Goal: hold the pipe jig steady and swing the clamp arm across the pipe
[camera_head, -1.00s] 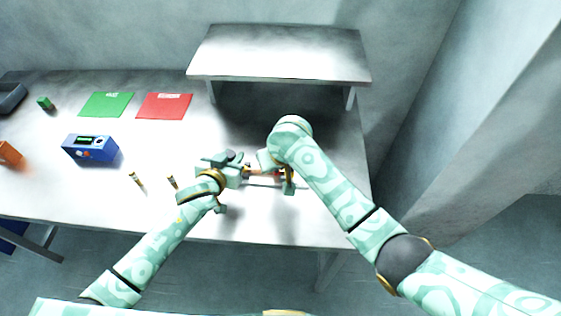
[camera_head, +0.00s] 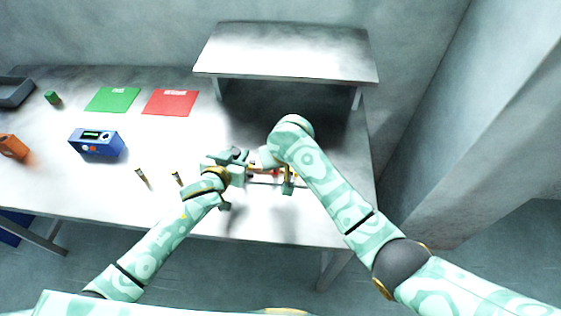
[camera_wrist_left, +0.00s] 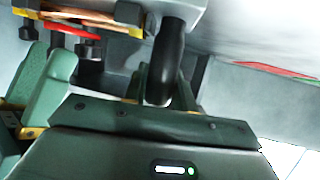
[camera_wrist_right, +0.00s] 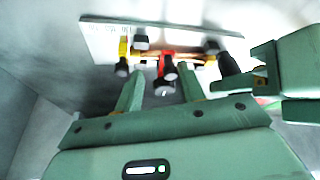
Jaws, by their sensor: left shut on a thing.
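The pipe jig lies on the table between my grippers, mostly hidden by my arms in the head view. In the right wrist view its pale base plate (camera_wrist_right: 97,36) carries yellow supports (camera_wrist_right: 124,47), a copper pipe (camera_wrist_right: 200,57) and a red clamp arm (camera_wrist_right: 167,65) with a black knob (camera_wrist_right: 170,75). My left gripper (camera_head: 242,172) is shut on the jig's black handle (camera_wrist_left: 167,58), at the jig's left end. My right gripper (camera_wrist_right: 160,88) is open over the jig, its fingers apart on either side of the clamp arm's knob. No contact with the knob is clear.
A grey raised shelf (camera_head: 285,50) stands behind the jig. Green (camera_head: 112,99) and red (camera_head: 170,102) sheets, a blue device (camera_head: 96,143) and two small brass-coloured pieces (camera_head: 142,177) (camera_head: 178,179) are to the left. The table front is clear.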

